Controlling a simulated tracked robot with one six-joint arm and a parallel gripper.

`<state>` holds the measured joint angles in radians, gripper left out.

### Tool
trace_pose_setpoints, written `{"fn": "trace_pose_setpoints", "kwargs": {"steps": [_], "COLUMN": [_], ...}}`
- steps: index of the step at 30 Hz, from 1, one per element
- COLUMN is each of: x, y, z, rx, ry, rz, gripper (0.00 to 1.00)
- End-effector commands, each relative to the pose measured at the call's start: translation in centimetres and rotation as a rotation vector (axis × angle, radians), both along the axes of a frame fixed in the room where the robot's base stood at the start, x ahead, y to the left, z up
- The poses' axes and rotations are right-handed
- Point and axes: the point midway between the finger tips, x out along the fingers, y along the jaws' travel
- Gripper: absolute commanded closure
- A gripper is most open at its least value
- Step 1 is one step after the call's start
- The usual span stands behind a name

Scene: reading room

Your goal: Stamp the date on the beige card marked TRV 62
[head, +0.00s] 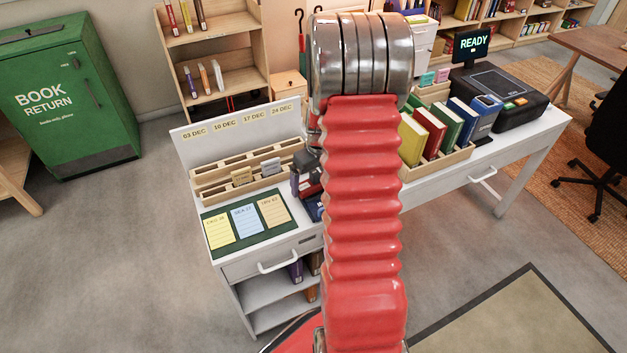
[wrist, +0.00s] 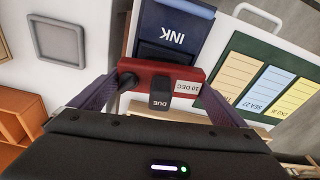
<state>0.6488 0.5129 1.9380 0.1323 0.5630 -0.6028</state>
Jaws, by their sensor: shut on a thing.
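The beige card (head: 273,212) lies on the green mat (head: 250,240), right of a blue card (head: 245,219) and a yellow card (head: 218,229). In the wrist view the beige card (wrist: 237,75) is nearest the stamp; its mark is hard to read. My gripper (wrist: 162,90) is shut on a red date stamp (wrist: 190,74) with a black DUE grip and a "10 DEC" label. A blue ink pad marked INK (wrist: 175,30) shows just beyond the stamp; I cannot tell whether they touch. My arm hides much of this in the head view.
A book tray (head: 437,160), a black machine (head: 503,95) and a READY screen (head: 473,44) are to the right. Floor in front of the desk is clear.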

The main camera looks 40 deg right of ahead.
Motion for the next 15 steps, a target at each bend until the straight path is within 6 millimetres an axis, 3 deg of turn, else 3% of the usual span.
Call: {"fn": "trace_pose_setpoints", "kwargs": {"steps": [15], "x": [-0.02], "y": [-0.03], "z": [-0.45], "rx": [0.000], "ry": [0.000], "rz": [-0.001], "gripper": [0.19]}}
